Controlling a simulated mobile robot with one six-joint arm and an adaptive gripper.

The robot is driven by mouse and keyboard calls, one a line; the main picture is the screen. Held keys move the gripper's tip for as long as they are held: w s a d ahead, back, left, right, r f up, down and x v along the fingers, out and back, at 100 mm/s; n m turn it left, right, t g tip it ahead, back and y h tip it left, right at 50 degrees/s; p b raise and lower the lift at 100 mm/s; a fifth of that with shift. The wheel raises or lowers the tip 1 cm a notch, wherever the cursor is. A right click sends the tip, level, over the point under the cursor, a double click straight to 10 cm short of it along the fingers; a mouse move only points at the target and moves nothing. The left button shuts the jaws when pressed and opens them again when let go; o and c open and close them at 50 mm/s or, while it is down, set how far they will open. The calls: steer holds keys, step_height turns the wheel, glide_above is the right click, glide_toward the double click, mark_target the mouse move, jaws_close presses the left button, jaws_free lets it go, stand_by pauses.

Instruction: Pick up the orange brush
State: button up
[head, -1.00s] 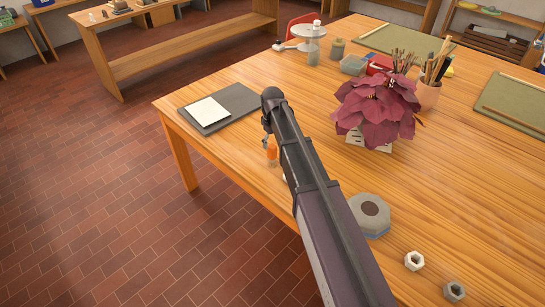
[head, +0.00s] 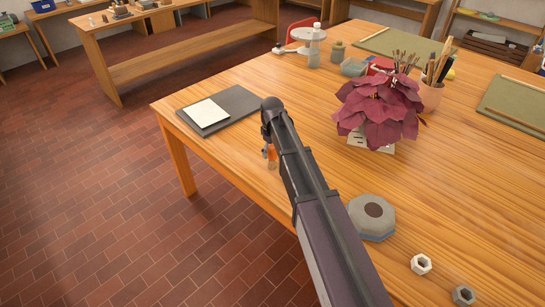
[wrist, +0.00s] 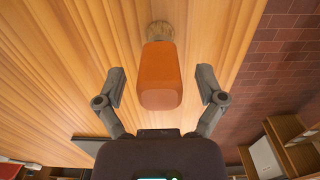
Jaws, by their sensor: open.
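The orange brush (wrist: 160,75) is in the middle of the wrist view, with its blunt orange handle facing the camera and a tan end beyond it. In the head view only a sliver of the brush (head: 271,160) shows beside my arm, near the table's front edge. My gripper (wrist: 162,86) is open, with one finger on each side of the handle and visible gaps on both sides. In the head view my gripper (head: 266,152) is mostly hidden behind my own arm.
On the wooden table (head: 240,125), a dark board with white paper (head: 207,112) lies left. A potted plant with dark red leaves (head: 380,110) stands right. A grey octagonal block (head: 372,217) and two nuts (head: 421,264) lie nearer, right of my arm.

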mark_target(272, 147)
jaws_close()
stand_by(0.3)
steer(key=shift+r, duration=0.1)
step_height(272, 147, up, 3)
steer(key=p, duration=0.3)
steer(key=shift+r, duration=0.15)
steer(key=shift+s+r+p, duration=0.2)
steer(key=shift+r+p, duration=0.1)
steer(key=shift+p, duration=0.2)
steer(key=s+d+p, duration=0.1)
steer(key=s+d, duration=0.3)
steer(key=s, duration=1.1)
steer(key=shift+d+r, duration=0.15)
steer(key=shift+r, duration=0.3)
